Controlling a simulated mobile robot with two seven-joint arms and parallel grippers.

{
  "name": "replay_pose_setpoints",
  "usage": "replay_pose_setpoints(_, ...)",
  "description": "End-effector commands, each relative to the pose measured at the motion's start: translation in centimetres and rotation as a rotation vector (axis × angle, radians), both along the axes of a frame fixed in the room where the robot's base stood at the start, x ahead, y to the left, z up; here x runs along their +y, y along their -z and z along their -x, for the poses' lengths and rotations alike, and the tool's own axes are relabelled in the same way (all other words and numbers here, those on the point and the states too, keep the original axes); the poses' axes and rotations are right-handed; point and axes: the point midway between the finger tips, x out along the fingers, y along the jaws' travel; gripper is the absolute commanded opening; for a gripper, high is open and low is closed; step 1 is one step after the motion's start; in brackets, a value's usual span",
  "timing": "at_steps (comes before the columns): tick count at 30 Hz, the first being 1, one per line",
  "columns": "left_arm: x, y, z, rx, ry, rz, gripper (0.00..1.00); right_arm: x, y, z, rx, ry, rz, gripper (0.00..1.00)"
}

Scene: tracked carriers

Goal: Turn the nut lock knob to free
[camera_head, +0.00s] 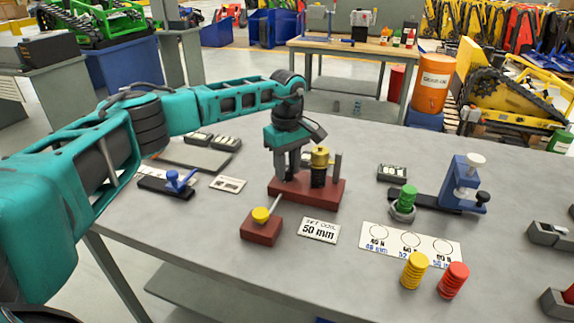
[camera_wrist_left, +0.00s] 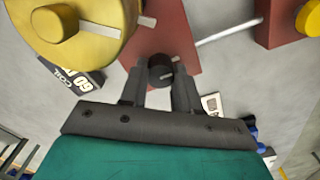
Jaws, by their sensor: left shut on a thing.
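A red base block (camera_head: 330,190) stands on the grey table, with a yellow-topped black cylinder (camera_head: 319,166) and a thin dark post on it. My left gripper (camera_head: 287,172) points down at the left part of this base. In the left wrist view its fingers (camera_wrist_left: 161,88) are shut on a small dark knob (camera_wrist_left: 160,66) with a pale mark on top, which appears to be the nut lock knob. The large yellow top (camera_wrist_left: 85,28) is beside the knob there. In the head view the fingers hide the knob. My right gripper is not in view.
A small red block with a yellow knob and a rod (camera_head: 261,230) sits in front, beside a "50 mm" card (camera_head: 319,230). A blue stand (camera_head: 463,180), green coil (camera_head: 407,198), yellow coil (camera_head: 414,270) and red coil (camera_head: 453,280) are to the right.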

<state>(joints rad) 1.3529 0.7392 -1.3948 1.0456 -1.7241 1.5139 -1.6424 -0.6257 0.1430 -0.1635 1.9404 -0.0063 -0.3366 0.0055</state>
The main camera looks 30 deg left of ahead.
Motion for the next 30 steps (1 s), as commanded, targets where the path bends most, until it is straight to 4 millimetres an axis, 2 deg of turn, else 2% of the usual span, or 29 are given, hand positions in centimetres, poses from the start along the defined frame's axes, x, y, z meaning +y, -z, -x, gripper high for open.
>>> replay_pose_setpoints(3,-0.2,0.0,0.0,0.0,0.004,0.002,0.01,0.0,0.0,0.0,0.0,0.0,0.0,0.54)
replay_pose_setpoints(4,-0.2,0.0,0.0,0.0,0.004,0.002,0.33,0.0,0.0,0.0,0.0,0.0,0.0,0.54)
replay_pose_setpoints(11,-0.1,0.0,0.0,-0.001,0.002,0.001,0.55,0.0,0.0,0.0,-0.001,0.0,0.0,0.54)
replay_pose_setpoints(18,0.0,-0.1,0.0,0.0,0.0,0.001,0.57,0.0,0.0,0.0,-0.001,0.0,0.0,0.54)
replay_pose_setpoints(22,0.0,-0.9,-0.1,-0.002,0.0,0.001,0.57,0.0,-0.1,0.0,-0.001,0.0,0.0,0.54)
replay_pose_setpoints(26,0.0,-3.0,-0.1,-0.005,0.0,0.002,0.57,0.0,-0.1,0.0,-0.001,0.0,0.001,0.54)
replay_pose_setpoints(30,0.0,-6.2,-0.1,-0.004,-0.001,0.001,0.57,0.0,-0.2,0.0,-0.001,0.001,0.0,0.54)
